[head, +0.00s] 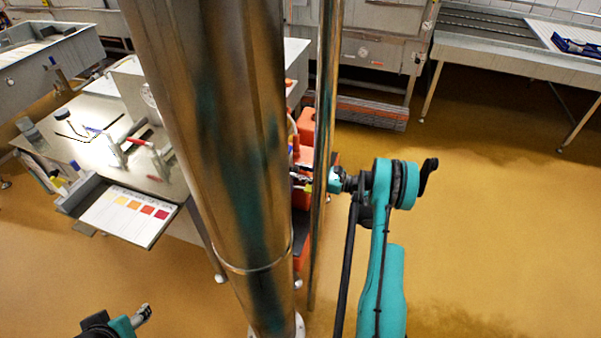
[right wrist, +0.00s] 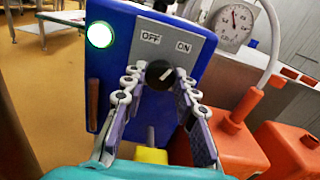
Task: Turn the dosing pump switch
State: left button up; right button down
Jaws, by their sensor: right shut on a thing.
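The dosing pump is a blue box (right wrist: 203,52) with OFF and ON labels and a lit green lamp (right wrist: 100,35), close in the right wrist view. Its black switch knob (right wrist: 160,74) has a white mark that slants up and right, toward ON. My right gripper (right wrist: 160,82) is shut on the knob, one finger on each side. In the head view my right gripper (head: 301,182) reaches in beside a thin steel pole, and the pump box is hidden there. My left gripper (head: 143,314) is low at the left, away from everything; its finger opening is unclear.
Orange canisters (right wrist: 235,140) stand right of the pump, with a hose from one cap. A round dial gauge (right wrist: 235,25) is behind. A wide steel column (head: 215,130) blocks the head view's middle. A workbench (head: 75,135) stands left. Open floor (head: 490,200) lies right.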

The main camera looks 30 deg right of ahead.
jog(key=n, duration=0.5)
jog(key=shift+n, duration=0.4)
jog(key=n, duration=0.5)
jog(key=shift+n, duration=0.3)
jog(key=c, duration=1.2)
grip_release()
jog(key=v, duration=1.2)
jog(key=shift+w+d, duration=0.1)
dwell(3.4)
